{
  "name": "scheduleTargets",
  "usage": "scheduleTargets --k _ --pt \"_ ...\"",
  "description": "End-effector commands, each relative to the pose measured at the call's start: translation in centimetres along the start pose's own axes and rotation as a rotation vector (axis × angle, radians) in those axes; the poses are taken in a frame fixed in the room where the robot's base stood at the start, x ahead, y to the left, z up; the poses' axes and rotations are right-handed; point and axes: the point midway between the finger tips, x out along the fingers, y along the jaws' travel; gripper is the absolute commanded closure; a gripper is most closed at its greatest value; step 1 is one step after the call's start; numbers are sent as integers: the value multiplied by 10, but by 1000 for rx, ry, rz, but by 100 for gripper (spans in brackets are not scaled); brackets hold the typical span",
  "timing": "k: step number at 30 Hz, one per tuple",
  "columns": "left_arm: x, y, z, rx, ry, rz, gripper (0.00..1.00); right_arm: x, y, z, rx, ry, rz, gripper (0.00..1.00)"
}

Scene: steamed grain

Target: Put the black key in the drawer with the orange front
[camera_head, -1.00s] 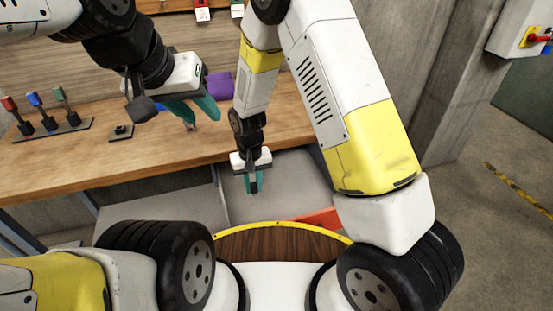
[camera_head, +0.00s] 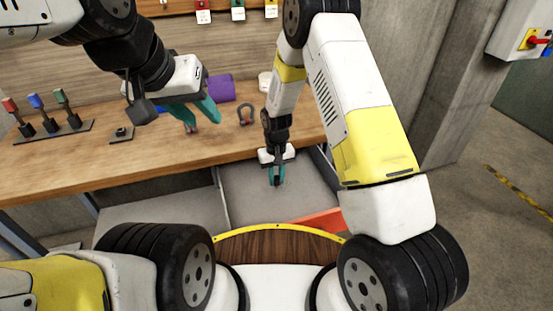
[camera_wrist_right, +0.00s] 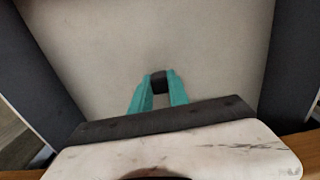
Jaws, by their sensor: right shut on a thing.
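My right gripper (camera_head: 277,182) is shut on a small black piece, the black key (camera_wrist_right: 160,80), held between its teal fingertips. Only the black end of the key shows in the right wrist view; the rest is hidden. The gripper points down over the grey interior of the pulled-out drawer (camera_head: 235,207), whose orange front (camera_head: 322,221) is partly hidden by my arm. The right wrist view shows the drawer floor (camera_wrist_right: 150,35) with dark walls on both sides. My left gripper (camera_head: 196,117) is open and empty above the wooden bench.
The wooden bench (camera_head: 75,168) runs behind the drawer. A stand with red, blue and green handled pieces (camera_head: 55,131) and a small black block (camera_head: 121,134) are on the left. A purple object (camera_head: 221,88) and a grey shackle (camera_head: 246,114) lie farther back. A second grey surface (camera_head: 160,212) is left of the drawer.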

Motion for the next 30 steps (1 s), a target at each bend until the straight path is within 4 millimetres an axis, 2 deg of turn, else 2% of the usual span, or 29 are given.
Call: scheduleTargets --k 8,9,12,23,26,30 --pt "0 0 0 0 0 0 64 3 0 0 0 0 0 100" --pt "0 0 0 0 0 0 64 2 0 0 0 1 0 73" --pt "0 0 0 0 0 0 64 2 0 0 0 1 0 57" --pt "0 0 0 0 0 0 64 -2 0 0 0 2 0 57" --pt "0 0 0 0 0 0 64 -13 0 -1 0 4 0 57" --pt "0 0 0 0 0 0 64 -41 0 -1 0 5 -1 57"
